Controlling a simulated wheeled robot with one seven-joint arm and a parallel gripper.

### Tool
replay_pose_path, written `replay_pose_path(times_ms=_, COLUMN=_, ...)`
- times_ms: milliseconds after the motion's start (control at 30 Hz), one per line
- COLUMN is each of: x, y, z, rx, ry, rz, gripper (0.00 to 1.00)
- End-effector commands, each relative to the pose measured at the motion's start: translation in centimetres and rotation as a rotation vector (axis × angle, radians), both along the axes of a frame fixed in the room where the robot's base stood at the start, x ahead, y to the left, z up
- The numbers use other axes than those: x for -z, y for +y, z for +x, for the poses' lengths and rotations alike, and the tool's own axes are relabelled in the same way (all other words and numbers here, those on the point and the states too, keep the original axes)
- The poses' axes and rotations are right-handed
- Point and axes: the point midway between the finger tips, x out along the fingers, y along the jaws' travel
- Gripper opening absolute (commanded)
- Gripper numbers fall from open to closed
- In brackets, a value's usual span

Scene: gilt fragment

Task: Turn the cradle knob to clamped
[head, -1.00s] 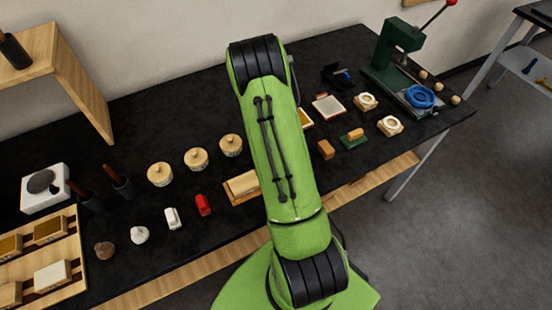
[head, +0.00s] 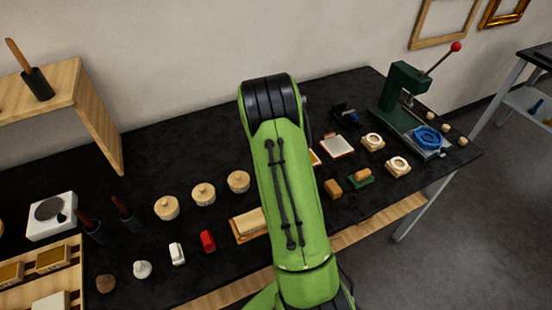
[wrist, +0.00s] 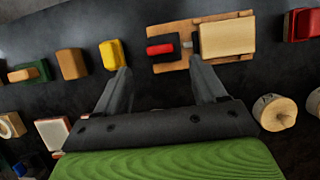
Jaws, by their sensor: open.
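The cradle is most likely the wooden base (wrist: 181,27) at the top of the wrist view. It carries a pale wooden block (wrist: 227,39) and a black square with a red bar (wrist: 160,49), which looks like the knob. In the head view, the cradle (head: 247,224) lies near the table's front edge, partly hidden by my arm; the knob is hidden there. My gripper (wrist: 160,70) is open and empty, its fingertips spread just short of the cradle's near edge in the picture. I cannot tell its height above the table. My arm hides the gripper in the head view.
A yellow block (wrist: 112,54) and a brown block (wrist: 71,63) lie left of the cradle in the wrist view. A red item (wrist: 301,24) and a round wooden-lidded jar (wrist: 274,112) are to the right. A green press (head: 405,90) stands at the table's far right.

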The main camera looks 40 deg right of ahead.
Motion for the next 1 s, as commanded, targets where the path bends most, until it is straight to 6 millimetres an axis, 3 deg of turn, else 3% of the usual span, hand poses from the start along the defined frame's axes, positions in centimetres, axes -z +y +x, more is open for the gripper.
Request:
replay_pose_path(times_ms=100, x=-3.4, y=-0.4, z=1.4, rx=0.000, ry=-0.005, rz=-0.002, gripper=0.70)
replay_pose_path(times_ms=333, x=-7.7, y=-0.9, z=3.0, rx=0.000, ry=-0.001, rz=0.000, gripper=0.70)
replay_pose_path(times_ms=1000, x=-8.6, y=-0.8, z=3.3, rx=-0.002, ry=-0.004, rz=0.000, gripper=0.70)
